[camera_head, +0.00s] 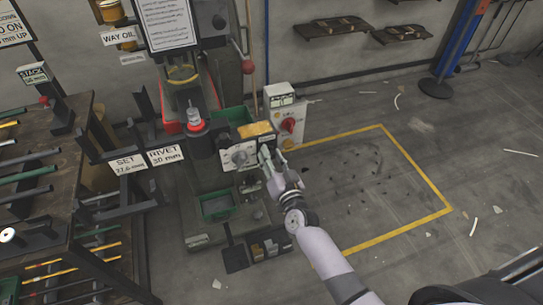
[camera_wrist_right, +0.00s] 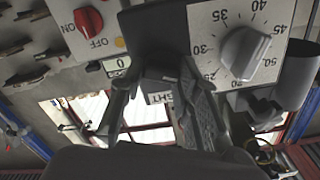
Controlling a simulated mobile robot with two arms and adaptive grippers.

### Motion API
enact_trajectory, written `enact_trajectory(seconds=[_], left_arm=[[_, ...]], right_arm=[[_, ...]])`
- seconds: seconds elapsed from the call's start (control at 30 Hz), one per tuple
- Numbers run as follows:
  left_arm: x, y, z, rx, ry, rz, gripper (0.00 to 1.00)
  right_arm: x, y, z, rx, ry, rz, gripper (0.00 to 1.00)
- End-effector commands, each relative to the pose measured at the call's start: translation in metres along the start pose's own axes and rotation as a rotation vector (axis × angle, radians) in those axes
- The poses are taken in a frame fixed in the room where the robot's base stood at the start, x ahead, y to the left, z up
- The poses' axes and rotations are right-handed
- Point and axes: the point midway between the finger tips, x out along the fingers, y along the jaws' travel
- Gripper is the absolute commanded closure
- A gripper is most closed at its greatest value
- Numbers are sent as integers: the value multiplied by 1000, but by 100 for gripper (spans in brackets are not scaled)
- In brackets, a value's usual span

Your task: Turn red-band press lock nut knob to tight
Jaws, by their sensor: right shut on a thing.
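The red-band press (camera_head: 196,125) stands left of centre in the head view, with a red ring on its ram. Its front panel carries a dial with a grey pointer knob (camera_wrist_right: 245,52), which points to the upper right in the right wrist view. My right gripper (camera_head: 264,155) is at the right side of this panel. In the right wrist view its fingers (camera_wrist_right: 157,76) are closed on a dark part under the panel, apparently the lock nut knob, mostly hidden by the fingers. A partly covered label (camera_wrist_right: 160,97), reading "GHT", shows between the fingers. My left gripper is out of view.
A white switch box with a red switch (camera_head: 289,125) stands right of the panel; it also shows in the right wrist view (camera_wrist_right: 88,20). A green bin (camera_head: 217,205) sits below. A rack of rods (camera_head: 60,150) is at left. The yellow-outlined floor at right is open.

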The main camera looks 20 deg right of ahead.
Motion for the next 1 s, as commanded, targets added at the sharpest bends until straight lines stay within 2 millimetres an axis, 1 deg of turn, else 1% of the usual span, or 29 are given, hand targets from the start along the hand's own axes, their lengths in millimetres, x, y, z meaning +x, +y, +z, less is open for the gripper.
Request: enact_trajectory(seconds=[0.7,1.0], left_arm=[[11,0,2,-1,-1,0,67],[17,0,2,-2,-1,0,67]], right_arm=[[0,3,3,682,-2,0,98],[0,4,3,933,0,1,98]])
